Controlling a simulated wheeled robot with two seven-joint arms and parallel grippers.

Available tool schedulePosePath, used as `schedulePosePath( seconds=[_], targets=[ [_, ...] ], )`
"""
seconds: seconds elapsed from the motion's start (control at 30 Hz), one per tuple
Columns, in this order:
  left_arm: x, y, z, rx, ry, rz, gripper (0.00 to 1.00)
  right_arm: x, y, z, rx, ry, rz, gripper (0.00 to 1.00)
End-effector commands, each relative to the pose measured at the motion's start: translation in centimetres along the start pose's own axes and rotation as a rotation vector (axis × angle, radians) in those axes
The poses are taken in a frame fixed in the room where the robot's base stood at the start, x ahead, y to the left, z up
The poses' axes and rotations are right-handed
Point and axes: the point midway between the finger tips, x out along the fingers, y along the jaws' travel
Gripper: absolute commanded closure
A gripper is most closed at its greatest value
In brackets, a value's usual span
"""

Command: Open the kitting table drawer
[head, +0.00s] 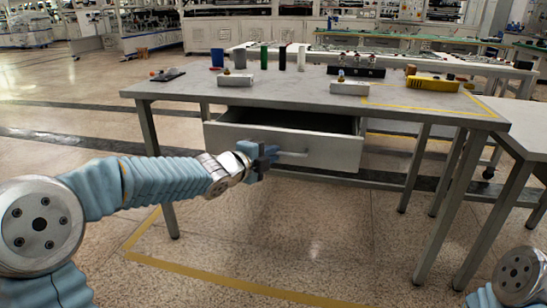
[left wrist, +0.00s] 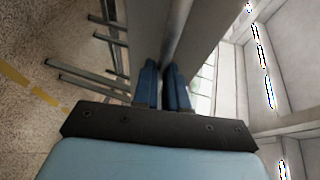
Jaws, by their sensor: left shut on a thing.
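The kitting table (head: 290,92) stands ahead in the head view. Its drawer (head: 335,150) is pulled partly out toward me, and the dark inside shows behind its front panel. A bar handle (head: 293,153) runs along the drawer front. My left gripper (head: 266,160) is at the left part of this handle, shut on it. In the left wrist view, the blue fingers (left wrist: 163,88) sit close together around the grey handle bar (left wrist: 178,30). The fingertips' exact contact is partly hidden. My right gripper is out of view; only part of my right arm shows at the lower right.
The tabletop holds several cylinders (head: 264,57), two metal blocks (head: 350,87), a yellow tool (head: 432,83) and a dark tray (head: 356,71). Another table (head: 525,125) adjoins at the right. The floor before the drawer is clear, with a yellow line (head: 220,288) on it.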

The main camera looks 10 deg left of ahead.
Motion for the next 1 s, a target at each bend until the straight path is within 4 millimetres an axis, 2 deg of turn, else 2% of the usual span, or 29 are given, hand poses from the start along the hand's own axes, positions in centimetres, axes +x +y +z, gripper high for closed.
schedulePosePath(
  seconds=[0.03, 0.1, 0.3, 0.43, 0.67, 1.0],
  targets=[
    [-1.1, 0.8, -0.3, 0.002, -0.002, -0.002, 1.00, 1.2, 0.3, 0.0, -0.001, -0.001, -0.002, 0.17],
    [-2.8, 1.1, -1.0, 0.002, -0.003, -0.002, 1.00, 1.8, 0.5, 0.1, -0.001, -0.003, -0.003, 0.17],
    [-7.1, 1.8, -2.8, 0.001, -0.003, -0.001, 1.00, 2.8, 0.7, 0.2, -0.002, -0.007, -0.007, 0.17],
    [-8.9, 2.1, -3.6, 0.001, -0.002, -0.001, 1.00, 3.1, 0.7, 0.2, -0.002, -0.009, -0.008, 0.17],
    [-10.5, 2.4, -4.3, 0.000, -0.001, 0.001, 1.00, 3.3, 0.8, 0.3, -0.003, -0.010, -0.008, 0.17],
    [-10.6, 2.4, -4.3, -0.001, -0.002, 0.002, 1.00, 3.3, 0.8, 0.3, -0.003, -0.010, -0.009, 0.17]
  ],
)
